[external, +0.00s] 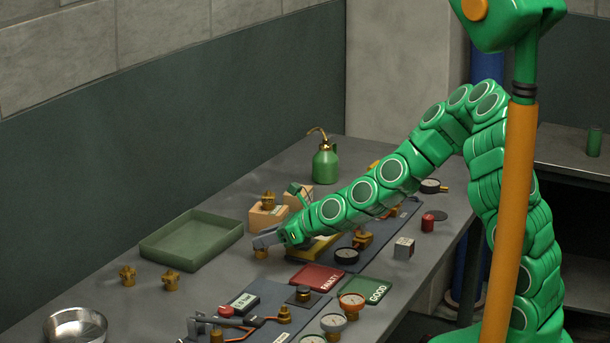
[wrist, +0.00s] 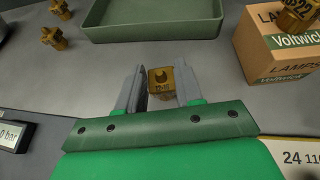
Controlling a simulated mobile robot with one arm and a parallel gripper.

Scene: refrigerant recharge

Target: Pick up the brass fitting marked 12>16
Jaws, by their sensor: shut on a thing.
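My gripper (external: 266,240) reaches over the bench from the right. In the wrist view its two grey fingers (wrist: 160,88) are shut on a brass fitting (wrist: 160,77), which sits between their tips. The fitting's mark is too small to read for certain. In the external view this fitting (external: 261,253) shows just below the fingers, at or very near the bench top; I cannot tell whether it touches. Two other brass fittings (external: 128,275) (external: 170,280) stand on the bench at left. Another brass fitting (external: 268,200) stands on a cardboard box.
An empty green tray (external: 192,240) lies beyond my gripper. The cardboard box (wrist: 278,48) is close on the right in the wrist view. A red FAULTY mat (external: 317,278) and green GOOD mat (external: 366,290) lie nearer the front. Gauges, hoses and a green oil can (external: 325,163) surround the area.

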